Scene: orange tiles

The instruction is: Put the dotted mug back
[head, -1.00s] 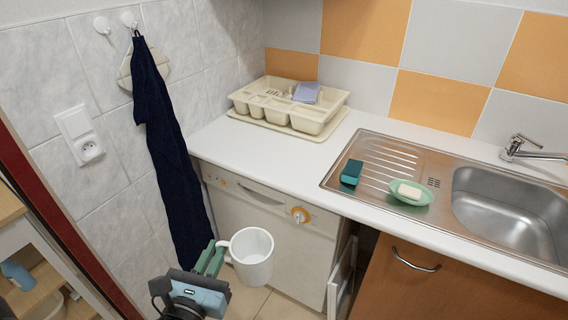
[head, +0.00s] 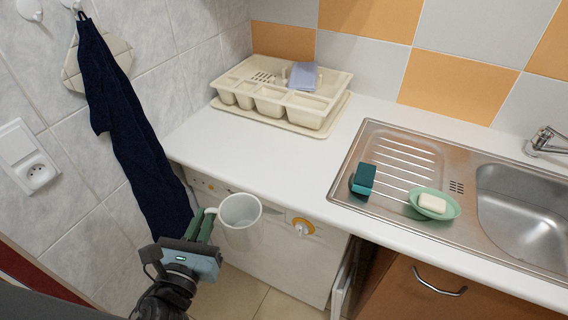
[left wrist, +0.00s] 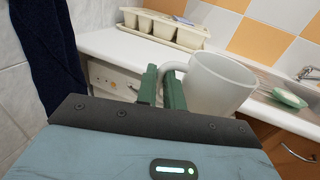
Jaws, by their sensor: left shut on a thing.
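A white mug (head: 240,224) is held upright by its handle in my left gripper (head: 209,219), in front of the counter's front edge. No dots show on the side of the mug that I see. In the left wrist view the mug (left wrist: 220,84) is to the right of the fingers, and the green fingers of my left gripper (left wrist: 164,84) are closed at its handle. My right gripper is not in view.
A cream dish rack (head: 237,95) with a bluish cloth (head: 303,77) stands on the white counter (head: 300,160). Right are a steel sink (head: 525,215), a teal sponge (head: 364,179) and a green soap dish (head: 447,209). A dark towel (head: 125,130) hangs left. The counter before the rack is clear.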

